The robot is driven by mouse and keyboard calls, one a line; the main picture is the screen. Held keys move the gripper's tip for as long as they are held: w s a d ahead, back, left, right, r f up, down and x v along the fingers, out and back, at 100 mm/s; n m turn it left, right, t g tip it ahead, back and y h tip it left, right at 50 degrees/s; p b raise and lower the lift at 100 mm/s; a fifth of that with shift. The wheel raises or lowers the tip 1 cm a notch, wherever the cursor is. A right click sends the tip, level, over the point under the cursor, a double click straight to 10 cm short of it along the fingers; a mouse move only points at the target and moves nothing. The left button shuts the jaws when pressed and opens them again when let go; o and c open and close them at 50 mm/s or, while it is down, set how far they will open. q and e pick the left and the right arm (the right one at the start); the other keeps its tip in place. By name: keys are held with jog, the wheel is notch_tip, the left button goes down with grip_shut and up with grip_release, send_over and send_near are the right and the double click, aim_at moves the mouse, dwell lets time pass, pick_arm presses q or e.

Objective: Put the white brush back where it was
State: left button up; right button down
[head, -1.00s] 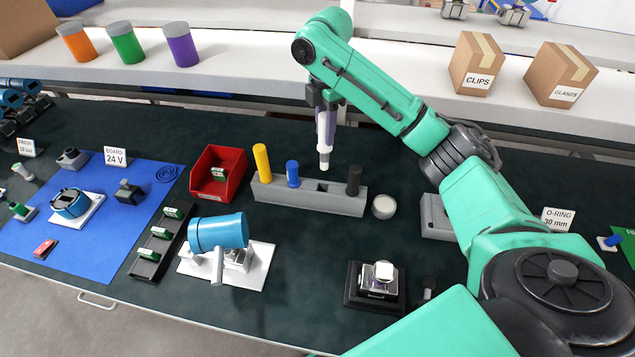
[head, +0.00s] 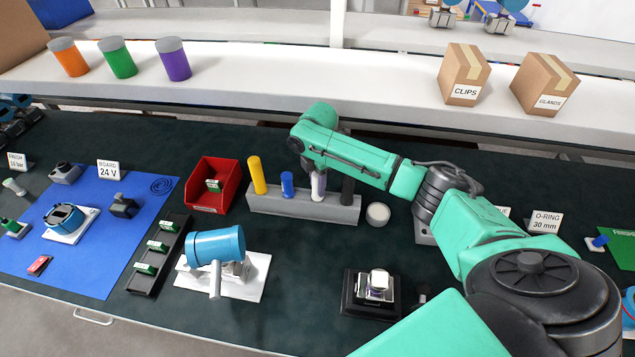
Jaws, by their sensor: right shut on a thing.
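The white brush (head: 318,186) stands upright at the grey holder block (head: 270,204), at the slot between the blue brush (head: 287,185) and the black one (head: 347,188). My right gripper (head: 318,172) is above it, shut on its upper part; the arm partly hides the fingers. The brush's lower end is at the block's top, and I cannot tell how deep it sits. A yellow brush (head: 257,175) stands at the block's left end. My left gripper is not in view.
A red bin (head: 213,186) stands left of the block, and a round white-topped puck (head: 377,214) right of it. In front are a blue cylinder device (head: 216,246) on a white plate and a black fixture (head: 371,292). A shelf with cartons (head: 465,74) runs behind.

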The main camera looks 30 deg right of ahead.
jog(key=shift+f, duration=0.15)
jog(key=c, duration=0.5)
grip_release()
notch_tip(320, 180, up, 12)
jog(key=shift+r+b, duration=0.2)
jog(key=shift+b, duration=0.6)
